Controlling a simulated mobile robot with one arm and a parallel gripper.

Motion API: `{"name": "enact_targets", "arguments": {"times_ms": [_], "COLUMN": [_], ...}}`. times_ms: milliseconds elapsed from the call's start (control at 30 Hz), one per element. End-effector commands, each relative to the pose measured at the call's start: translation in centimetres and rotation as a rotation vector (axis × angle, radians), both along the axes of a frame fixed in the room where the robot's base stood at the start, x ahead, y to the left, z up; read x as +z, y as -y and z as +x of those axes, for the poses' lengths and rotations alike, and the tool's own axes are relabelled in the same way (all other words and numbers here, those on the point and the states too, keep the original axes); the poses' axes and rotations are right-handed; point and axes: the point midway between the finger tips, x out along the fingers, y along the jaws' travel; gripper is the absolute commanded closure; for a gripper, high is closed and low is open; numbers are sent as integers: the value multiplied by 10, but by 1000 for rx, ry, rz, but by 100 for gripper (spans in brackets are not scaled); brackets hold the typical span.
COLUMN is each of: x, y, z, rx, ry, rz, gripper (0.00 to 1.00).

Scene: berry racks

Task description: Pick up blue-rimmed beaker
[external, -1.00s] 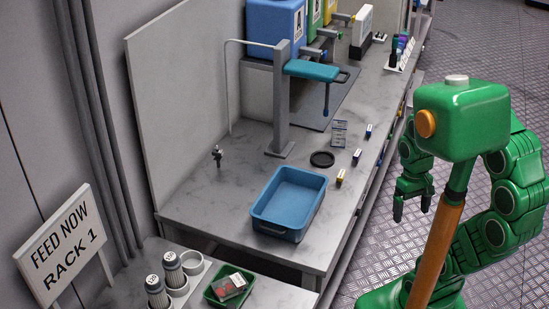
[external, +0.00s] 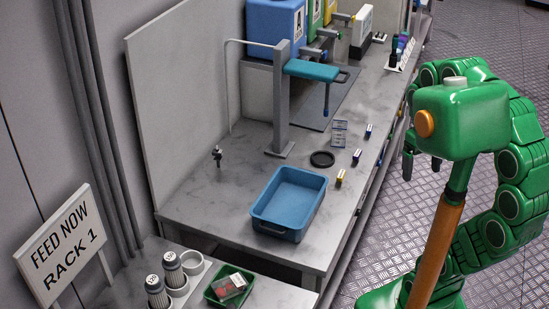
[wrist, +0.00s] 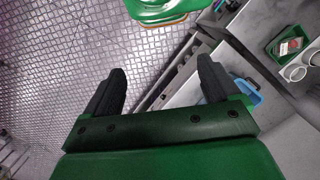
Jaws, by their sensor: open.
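I cannot make out a blue-rimmed beaker in either view. White round holders (external: 192,263) stand on the near counter, but no blue rim shows on them. My gripper (wrist: 160,80) is open and empty in the wrist view, its two dark fingers wide apart over the metal floor and the rack edge. In the external view my gripper (external: 421,165) is beside the long counter, off its right edge, and partly hidden behind my green head.
A blue tub (external: 262,224) sits at the counter's near end, with a black ring (external: 322,159) behind it. A grey stand (external: 281,100) and coloured dispensers (external: 275,30) rise further back. A green tray (external: 212,296) with a berry pack is on the near counter. The floor (external: 400,225) is clear.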

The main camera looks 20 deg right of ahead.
Motion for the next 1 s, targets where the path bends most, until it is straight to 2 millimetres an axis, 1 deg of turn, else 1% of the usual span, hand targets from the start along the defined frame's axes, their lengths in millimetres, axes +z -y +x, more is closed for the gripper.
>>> {"name": "enact_targets", "arguments": {"times_ms": [33, 167, 267, 467, 567, 667, 1000], "x": [9, 29, 32, 40, 44, 50, 67], "y": [0, 0, -6, -19, -26, -34, -53], "z": [2, 1, 14, 47, 66, 91, 178], "rx": [0, 0, -28, -106, -157, -219, -458], "ry": [6, 3, 3, 12, 12, 15, -11], "rz": [0, 0, 23, 80, 117, 160, 321], "gripper": [11, 11, 11, 11, 11, 11, 11]}}
